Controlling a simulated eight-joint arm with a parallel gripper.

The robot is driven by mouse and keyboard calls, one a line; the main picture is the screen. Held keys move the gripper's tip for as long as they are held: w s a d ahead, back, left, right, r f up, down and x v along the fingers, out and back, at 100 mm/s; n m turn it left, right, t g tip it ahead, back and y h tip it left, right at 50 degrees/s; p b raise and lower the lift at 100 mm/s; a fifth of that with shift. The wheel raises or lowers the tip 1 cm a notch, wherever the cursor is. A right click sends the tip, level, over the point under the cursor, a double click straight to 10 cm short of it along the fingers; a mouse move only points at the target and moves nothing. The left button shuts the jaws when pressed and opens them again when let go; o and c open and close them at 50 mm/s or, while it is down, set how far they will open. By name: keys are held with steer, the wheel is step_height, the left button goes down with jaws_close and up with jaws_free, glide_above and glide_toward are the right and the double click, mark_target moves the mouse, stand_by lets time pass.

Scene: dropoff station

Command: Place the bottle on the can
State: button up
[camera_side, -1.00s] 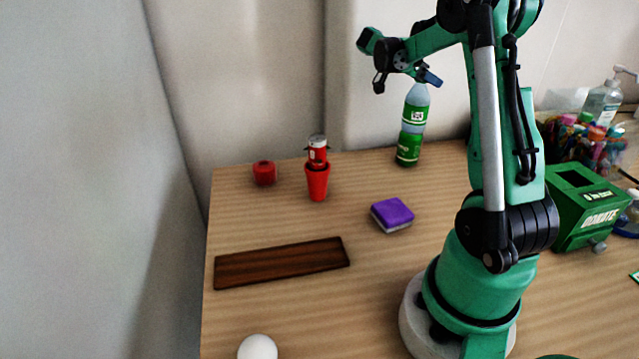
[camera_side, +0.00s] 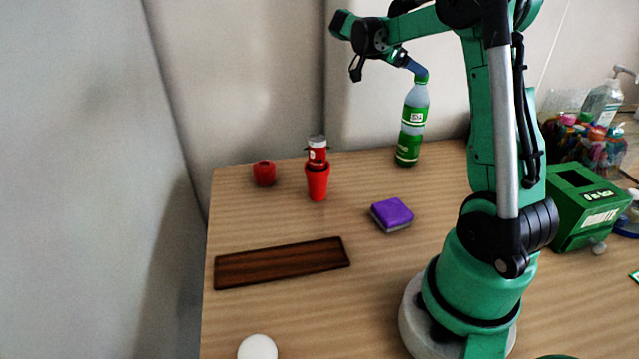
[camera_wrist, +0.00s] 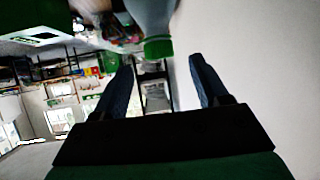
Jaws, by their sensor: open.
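The green-labelled bottle (camera_side: 412,125) stands upright on the table near the back edge, its green cap at the top. My gripper (camera_side: 422,74) is open, with its fingers close to the cap in the side view. In the wrist view the bottle's cap (camera_wrist: 158,47) shows at the top, just beyond the open fingers (camera_wrist: 163,80) and not clearly between them. I cannot tell whether they touch. A red can (camera_side: 317,152) sits upright in a red cup (camera_side: 317,182) to the left of the bottle.
A red apple-like object (camera_side: 264,173) is left of the cup. A purple sponge (camera_side: 391,213), a dark wooden tray (camera_side: 282,264) and a white ball (camera_side: 257,347) lie nearer. A green donation box (camera_side: 583,206) stands at right. The table between cup and bottle is clear.

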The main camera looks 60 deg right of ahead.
steer(key=v, duration=0.6)
steer(key=a+f+n+t+y, duration=0.3)
steer(key=a+n+t, duration=0.2)
steer(key=a+n, duration=0.3)
steer(key=a+f+n+t+y, duration=0.3)
steer(key=a+n, duration=0.6)
steer(key=a, duration=0.3)
steer(key=a+f+n+t+y, duration=0.3)
steer(key=a+n+t, duration=0.3)
steer(key=a+n, duration=0.2)
steer(key=shift+w+a+f+t+y, duration=0.35)
steer(key=shift+a+f, duration=0.3)
steer(key=shift+a, duration=0.3)
